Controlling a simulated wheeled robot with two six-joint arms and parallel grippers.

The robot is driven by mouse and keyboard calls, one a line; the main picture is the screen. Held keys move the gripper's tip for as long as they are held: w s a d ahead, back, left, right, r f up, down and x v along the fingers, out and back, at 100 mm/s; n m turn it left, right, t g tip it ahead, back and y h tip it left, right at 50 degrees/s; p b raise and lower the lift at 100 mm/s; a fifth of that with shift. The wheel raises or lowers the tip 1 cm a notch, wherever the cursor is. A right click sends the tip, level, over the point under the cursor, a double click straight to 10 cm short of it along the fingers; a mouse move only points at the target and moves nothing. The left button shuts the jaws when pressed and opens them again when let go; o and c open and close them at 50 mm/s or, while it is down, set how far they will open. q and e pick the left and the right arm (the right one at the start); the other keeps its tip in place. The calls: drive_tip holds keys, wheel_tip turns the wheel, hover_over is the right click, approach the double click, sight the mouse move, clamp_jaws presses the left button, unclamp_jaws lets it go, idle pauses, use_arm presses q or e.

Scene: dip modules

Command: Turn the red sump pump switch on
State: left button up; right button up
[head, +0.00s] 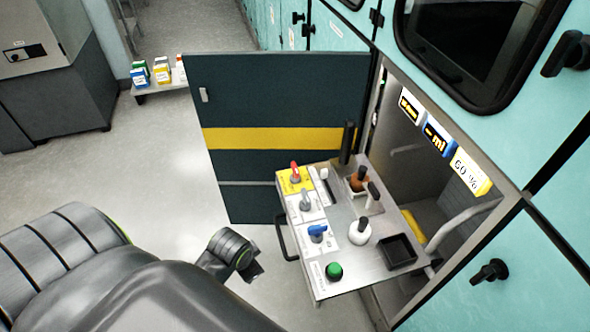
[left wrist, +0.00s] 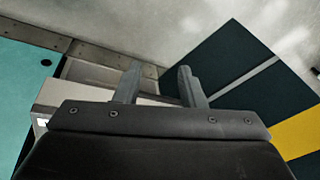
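The red switch (head: 295,171) stands on a yellow plate at the far left corner of the pulled-out metal control tray (head: 335,281). Its lever points upward; its label is too small to read. My left gripper (left wrist: 158,84) is open in the left wrist view, with two grey fingers apart and nothing between them. In the head view my left arm comes in from the lower left, and its wrist end is left of the tray, apart from the red switch. The switch cannot be made out in the left wrist view. My right gripper is not in view.
The tray also carries a grey switch (head: 305,200), a blue switch (head: 317,232), a green knob (head: 334,270), a white bottle-like thing (head: 360,232) and a black bin (head: 397,251). A dark open door (head: 270,95) with a yellow stripe stands behind. A black handle (head: 284,240) juts from the tray's left edge.

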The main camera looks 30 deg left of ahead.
use_arm(q)
drive_tip(key=w+a+r+m+g, duration=0.1)
drive_tip(key=w+r+m, duration=0.3)
drive_tip(key=w+m, duration=0.6)
wheel_tip(320, 180, up, 17)
drive_tip(key=m+g+h, duration=0.1)
drive_tip(key=m+g, duration=0.1)
drive_tip(key=m, duration=1.1)
hover_over(295, 167)
wheel_tip(295, 167, down, 17)
drive_tip(key=b, duration=0.3)
drive_tip(key=shift+c, duration=0.2)
clamp_jaws()
